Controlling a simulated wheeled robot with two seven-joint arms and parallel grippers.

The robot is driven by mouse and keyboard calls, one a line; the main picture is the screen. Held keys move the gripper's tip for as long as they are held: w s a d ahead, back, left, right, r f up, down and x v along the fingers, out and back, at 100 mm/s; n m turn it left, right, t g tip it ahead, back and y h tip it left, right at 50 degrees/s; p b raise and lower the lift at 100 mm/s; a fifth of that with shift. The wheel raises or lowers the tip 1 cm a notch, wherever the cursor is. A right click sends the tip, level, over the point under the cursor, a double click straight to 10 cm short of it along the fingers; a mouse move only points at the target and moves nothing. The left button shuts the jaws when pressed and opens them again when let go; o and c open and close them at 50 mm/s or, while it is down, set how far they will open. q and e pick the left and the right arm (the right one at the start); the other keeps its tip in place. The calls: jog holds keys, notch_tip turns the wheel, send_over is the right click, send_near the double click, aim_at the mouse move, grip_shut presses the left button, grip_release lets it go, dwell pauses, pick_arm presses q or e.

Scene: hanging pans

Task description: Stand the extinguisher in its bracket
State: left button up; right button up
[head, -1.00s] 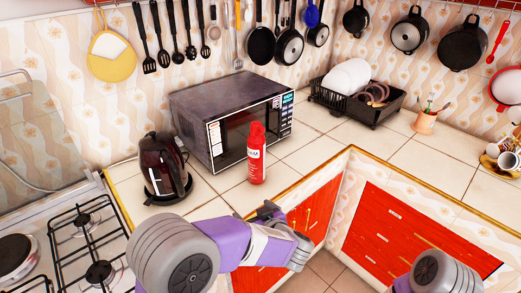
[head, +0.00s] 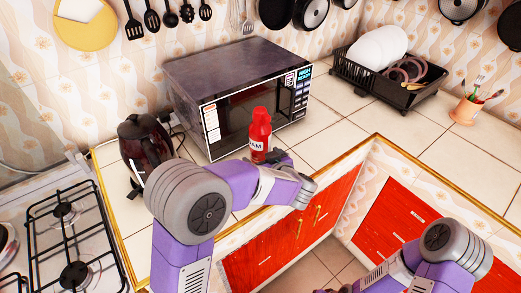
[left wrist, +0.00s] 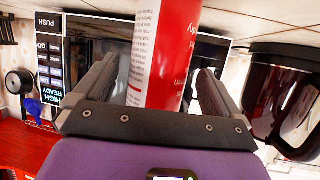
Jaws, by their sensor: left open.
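The red extinguisher (head: 260,130) with a white label stands upright on the tiled counter in front of the microwave. My left gripper (head: 277,158) is at its lower part in the head view, and the arm hides its base. In the left wrist view, the extinguisher (left wrist: 165,50) lies between the two open fingers, with a visible gap on at least the right side. Contact with the fingers cannot be told. No bracket can be made out. My right arm shows at the lower right, but its gripper is out of the picture.
The microwave (head: 235,85) stands close behind the extinguisher. A dark kettle (head: 143,150) is to its left, beside the gas hob (head: 65,235). A black dish rack (head: 390,85) and a utensil cup (head: 467,108) stand farther right. Counter between is clear.

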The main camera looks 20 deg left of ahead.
pick_arm(q)
jog(key=x, duration=0.2)
jog(key=shift+w+a+f, duration=0.15)
jog(key=shift+w+f, duration=0.05)
jog(key=shift+w, duration=0.05)
jog(key=shift+r, duration=0.15)
jog(key=c, duration=1.6)
